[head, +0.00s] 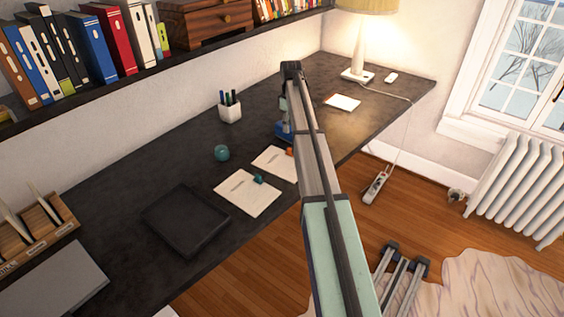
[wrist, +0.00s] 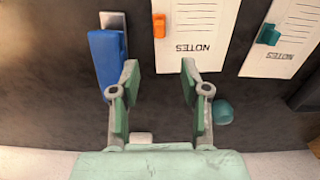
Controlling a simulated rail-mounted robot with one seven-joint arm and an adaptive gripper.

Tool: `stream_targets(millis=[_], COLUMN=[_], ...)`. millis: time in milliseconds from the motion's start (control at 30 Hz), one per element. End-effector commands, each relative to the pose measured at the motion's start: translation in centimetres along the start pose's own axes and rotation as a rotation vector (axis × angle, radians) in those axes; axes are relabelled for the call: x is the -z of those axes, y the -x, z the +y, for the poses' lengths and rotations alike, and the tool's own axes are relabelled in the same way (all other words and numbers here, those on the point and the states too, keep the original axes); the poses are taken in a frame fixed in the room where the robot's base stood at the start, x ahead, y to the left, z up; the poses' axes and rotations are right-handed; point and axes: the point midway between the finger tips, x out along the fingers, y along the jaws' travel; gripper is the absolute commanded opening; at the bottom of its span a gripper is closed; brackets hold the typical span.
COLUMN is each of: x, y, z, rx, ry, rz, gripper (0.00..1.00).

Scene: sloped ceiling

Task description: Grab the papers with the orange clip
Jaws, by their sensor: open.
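The papers with the orange clip (head: 270,158) lie flat on the dark desk, their right part hidden behind my arm in the head view. The orange clip (head: 289,151) sits at their edge. In the wrist view these papers (wrist: 197,35), printed "NOTES", are at the top, with the orange clip (wrist: 159,25) on their left edge. My gripper (wrist: 159,72) is open and empty, its fingertips below the clip in the picture and apart from it. Similar papers with a teal clip (head: 245,196) lie beside them, also in the wrist view (wrist: 285,45).
A blue object, perhaps a stapler (wrist: 106,58), is beside my left finger. A teal ball (head: 222,153), pen cup (head: 230,111) and black tray (head: 187,220) are nearby on the desk (head: 130,180). A lamp (head: 357,55) stands at the far end. A bookshelf (head: 170,62) runs above.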

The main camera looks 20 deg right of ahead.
Motion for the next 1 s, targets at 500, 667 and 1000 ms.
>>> stream_targets(millis=[500,667,1000], x=[0.0,-0.1,-0.4], y=[-6.9,-7.5,-11.4], z=[0.0,0.0,0.0], rx=[0.0,0.001,0.001], ry=[0.0,0.0,0.0], rz=[0.001,0.0,0.0], gripper=[0.46,0.46,0.46])
